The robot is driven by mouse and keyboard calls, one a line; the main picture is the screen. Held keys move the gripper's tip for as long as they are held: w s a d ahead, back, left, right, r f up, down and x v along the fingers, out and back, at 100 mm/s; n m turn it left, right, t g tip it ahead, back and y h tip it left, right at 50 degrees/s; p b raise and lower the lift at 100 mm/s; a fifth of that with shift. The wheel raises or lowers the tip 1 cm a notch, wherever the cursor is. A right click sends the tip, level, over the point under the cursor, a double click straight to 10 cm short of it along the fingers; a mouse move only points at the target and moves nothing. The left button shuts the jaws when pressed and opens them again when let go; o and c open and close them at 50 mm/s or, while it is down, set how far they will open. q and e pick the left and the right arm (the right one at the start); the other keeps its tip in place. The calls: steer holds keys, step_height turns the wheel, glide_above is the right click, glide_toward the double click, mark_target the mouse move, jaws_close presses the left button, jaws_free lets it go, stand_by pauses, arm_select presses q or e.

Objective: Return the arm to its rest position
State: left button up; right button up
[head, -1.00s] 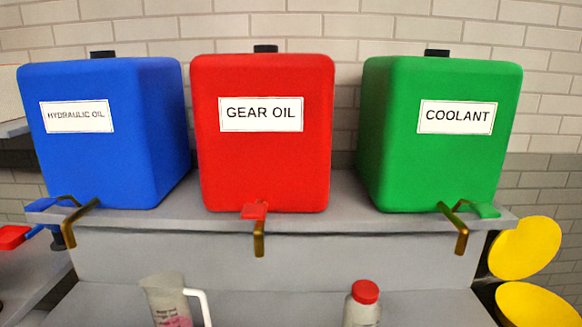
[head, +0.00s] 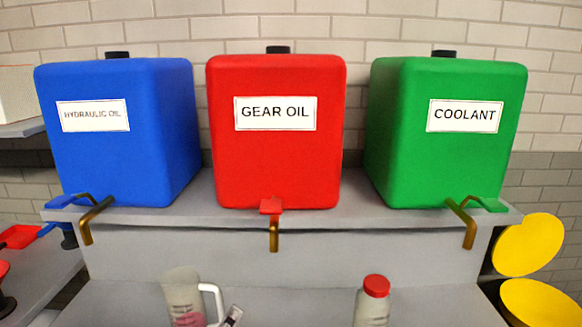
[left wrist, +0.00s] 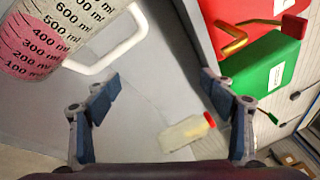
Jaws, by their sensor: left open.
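My left gripper (left wrist: 160,98) is open, with its two dark fingers spread wide and nothing between them. In the left wrist view, a measuring jug (left wrist: 45,40) with pink liquid and a white handle is at the upper left, beyond the left finger and apart from it. The jug also shows at the bottom of the head view (head: 182,295), standing on the lower shelf. A small grey piece (head: 232,315) shows by its handle; I cannot tell whether it is my gripper. My right gripper is in neither view.
Blue (head: 120,160), red (head: 275,150) and green (head: 445,155) tanks with brass taps stand on the upper shelf (head: 350,212). A red-capped bottle (head: 371,305) stands on the lower shelf (head: 290,300). Yellow discs (head: 530,245) are at the right.

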arm_select(q)
steer(key=s+a+f+n+g+y, duration=0.6)
steer(key=a+f+n, duration=0.45)
steer(key=n, duration=0.55)
steer(key=s+d+f+n+g, duration=0.2)
steer(key=s+f+n+g, duration=0.3)
steer(key=s, duration=0.5)
steer(key=s+d+f+n+g, duration=0.25)
steer(key=s+f+n, duration=0.3)
steer(key=s, duration=0.35)
step_height(320, 180, down, 26)
steer(key=s+g, duration=0.2)
steer(key=s+a+f, duration=0.2)
steer(key=s+f, duration=0.6)
steer(key=s+a+f, duration=0.2)
steer(key=s+f, duration=0.7)
steer(key=shift+s+f+m+g, duration=0.15)
steer(key=shift+s+m+g, duration=0.05)
steer(key=shift+m+g, duration=0.25)
